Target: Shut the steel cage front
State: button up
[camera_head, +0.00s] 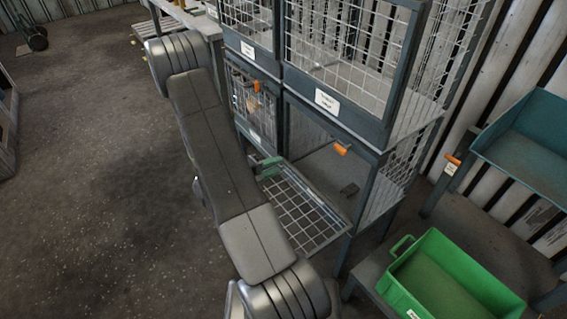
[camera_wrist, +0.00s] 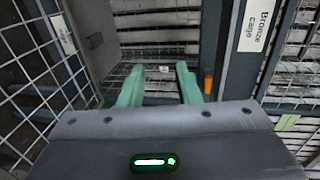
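In the head view, a lower cage opening (camera_head: 325,165) stands open. A mesh front (camera_head: 300,208) is swung out from it, low down. I cannot read a steel label, so I cannot confirm this is the steel cage front. My gripper (camera_head: 268,164) is beside that front's far end, partly hidden by my arm. In the wrist view, my gripper (camera_wrist: 160,72) has its two green fingers apart, with nothing visible between them. A mesh panel with a white label (camera_wrist: 62,34) is at left. A label reading "Bronze cage" (camera_wrist: 256,24) is at right. Contact with the front is unclear.
Closed mesh fronts (camera_head: 345,50) are above the opening. Orange latches (camera_head: 341,149) sit on the frame, one also in the wrist view (camera_wrist: 208,80). A green bin (camera_head: 445,280) and a teal tray (camera_head: 530,140) stand at right. Open floor (camera_head: 90,200) is at left.

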jog(key=v, duration=0.9)
jog(key=shift+s+a, duration=0.2)
jog(key=shift+s, duration=0.05)
